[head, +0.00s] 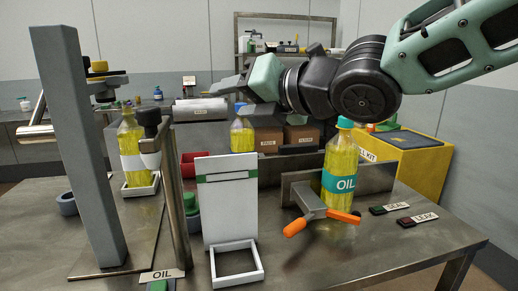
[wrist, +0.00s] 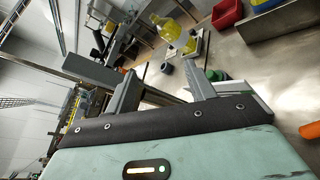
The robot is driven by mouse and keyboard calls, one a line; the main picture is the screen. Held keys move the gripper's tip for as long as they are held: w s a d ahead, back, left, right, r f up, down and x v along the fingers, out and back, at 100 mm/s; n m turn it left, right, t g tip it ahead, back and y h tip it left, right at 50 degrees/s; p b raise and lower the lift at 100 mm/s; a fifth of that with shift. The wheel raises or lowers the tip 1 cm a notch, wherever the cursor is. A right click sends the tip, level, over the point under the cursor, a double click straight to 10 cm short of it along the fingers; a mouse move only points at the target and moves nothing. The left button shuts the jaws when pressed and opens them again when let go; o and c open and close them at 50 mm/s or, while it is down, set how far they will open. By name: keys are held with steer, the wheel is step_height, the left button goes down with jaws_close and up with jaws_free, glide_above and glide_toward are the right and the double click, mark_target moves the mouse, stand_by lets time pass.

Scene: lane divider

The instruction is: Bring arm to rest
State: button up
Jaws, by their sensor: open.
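My gripper (head: 226,88) is raised above the metal table in the head view, pointing left, with its arm reaching in from the upper right. In the wrist view my gripper (wrist: 165,86) has its two grey fingers spread apart with nothing between them. No object touches the fingers. An oil bottle (head: 341,186) with yellow liquid and a teal cap stands upright on the table, below my arm. Another yellow bottle (head: 130,150) stands in a white square tray at the left.
A grey post (head: 75,140) rises at the left of the table (head: 370,265). A white upright panel (head: 228,205) stands mid-table, with a white square frame (head: 238,266) before it. An orange-handled tool (head: 318,212) lies by the oil bottle. SEAL (head: 390,208) and LEAK (head: 418,219) labels lie right.

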steer(key=s+d+f+m+g+h+p, duration=0.3)
steer(key=s+d+f+m+h+p, duration=0.5)
steer(key=m, duration=0.9)
steer(key=s+d+f+m+g+h, duration=0.1)
steer(key=s+d+f+m+g, duration=0.2)
steer(key=s+m, duration=0.3)
steer(key=s+d+f+m+g+h, duration=0.2)
steer(key=s+d+f+m, duration=0.4)
steer(key=s, duration=0.3)
steer(key=shift+s+d+f+m+g, duration=0.3)
steer(key=shift+s+m+g, duration=0.05)
steer(key=shift+m+g, duration=0.45)
